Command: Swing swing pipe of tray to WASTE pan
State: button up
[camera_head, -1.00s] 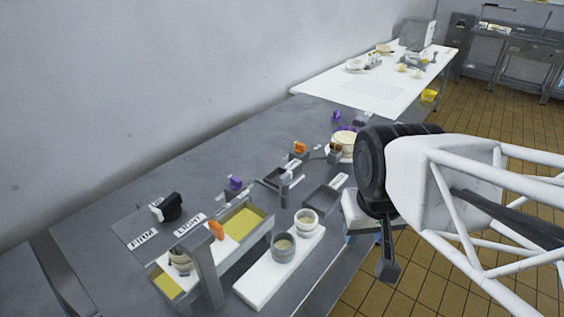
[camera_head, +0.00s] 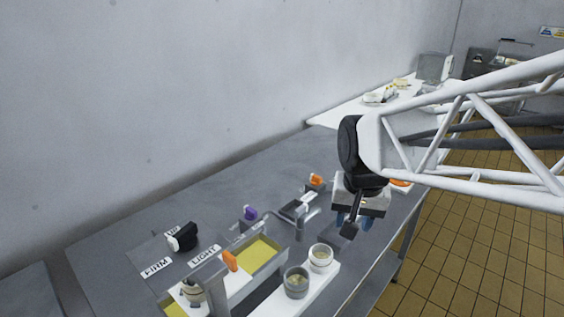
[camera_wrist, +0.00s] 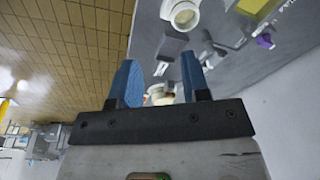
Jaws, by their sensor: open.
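In the head view, a grey swing pipe (camera_head: 309,217) stands at the middle of the bench, beside small grey trays (camera_head: 293,208). What looks like the same pipe shows in the wrist view (camera_wrist: 212,48), beyond my fingers. My gripper (camera_head: 346,222) hangs above and right of the pipe, apart from it. In the wrist view, its two blue fingers (camera_wrist: 161,82) are spread apart, and I see nothing held. A dark shallow pan (camera_head: 334,243) lies just right of the pipe, partly hidden by my gripper. I cannot read a WASTE label now.
A yellow-floored trough (camera_head: 262,252) with an orange lever (camera_head: 230,260) stands front left. Two round cups (camera_head: 320,257) sit on a white board. A purple knob (camera_head: 250,213), an orange knob (camera_head: 316,180) and a black knob (camera_head: 182,236) stand nearby.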

jog(key=w+a+f+m+g, duration=0.1)
jog(key=w+a+f+m, duration=0.15)
jog(key=w, duration=1.05)
jog(key=m, duration=0.3)
send_over(301, 207)
jog(key=shift+g, duration=0.4)
notch_tip(301, 207, down, 5)
jog(key=shift+s+f, duration=0.1)
jog(key=shift+f, duration=3.85)
grip_shut()
